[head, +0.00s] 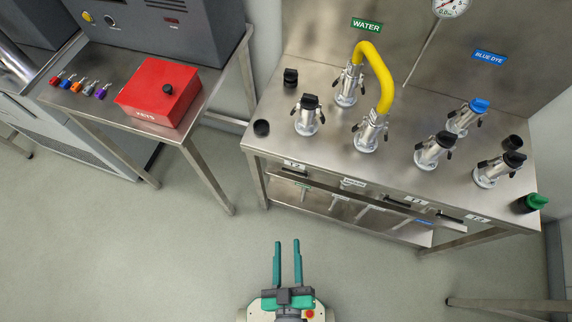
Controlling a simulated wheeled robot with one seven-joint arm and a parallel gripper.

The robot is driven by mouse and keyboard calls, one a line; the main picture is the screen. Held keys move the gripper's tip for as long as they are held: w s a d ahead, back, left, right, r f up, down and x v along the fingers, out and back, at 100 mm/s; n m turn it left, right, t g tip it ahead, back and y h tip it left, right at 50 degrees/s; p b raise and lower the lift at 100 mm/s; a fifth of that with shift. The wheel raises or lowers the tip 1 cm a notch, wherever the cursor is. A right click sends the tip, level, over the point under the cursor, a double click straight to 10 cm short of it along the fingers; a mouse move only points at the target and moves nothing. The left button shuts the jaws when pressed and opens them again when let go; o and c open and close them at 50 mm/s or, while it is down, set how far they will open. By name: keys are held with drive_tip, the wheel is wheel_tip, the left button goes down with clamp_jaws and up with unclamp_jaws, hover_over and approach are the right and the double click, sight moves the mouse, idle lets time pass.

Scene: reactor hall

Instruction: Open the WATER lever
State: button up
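A green WATER sign (366,24) is on the steel back wall above the bench. Below the bench's front edge, a small green label (303,186) sits on the shaded lower part; its text is too small to read. Pale bar-like parts (338,203) show beside it; I cannot tell whether one is the WATER lever or how it is set. My gripper (287,242) is at the bottom centre over the floor. Its two teal fingers are parallel and apart, with nothing between them. It is clear of the bench.
The steel bench (327,157) carries several metal couplings; a yellow hose (382,72) joins two of them. A BLUE DYE sign (490,56) is at right. A side table (197,110) with a red box (158,93) stands left. The floor (180,265) around my gripper is free.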

drive_tip(key=w+d+f+n+t, duration=0.1)
drive_tip(key=w+f+n, duration=0.65)
drive_tip(key=f, duration=0.45)
drive_tip(key=n+t+y, duration=0.1)
drive_tip(key=n, duration=0.7)
approach(286, 169)
drive_tip(key=f, duration=0.1)
drive_tip(key=shift+m, duration=0.25)
drive_tip(key=w, duration=1)
drive_tip(key=shift+a, duration=0.25)
drive_tip(key=shift+c, duration=0.4)
clamp_jaws()
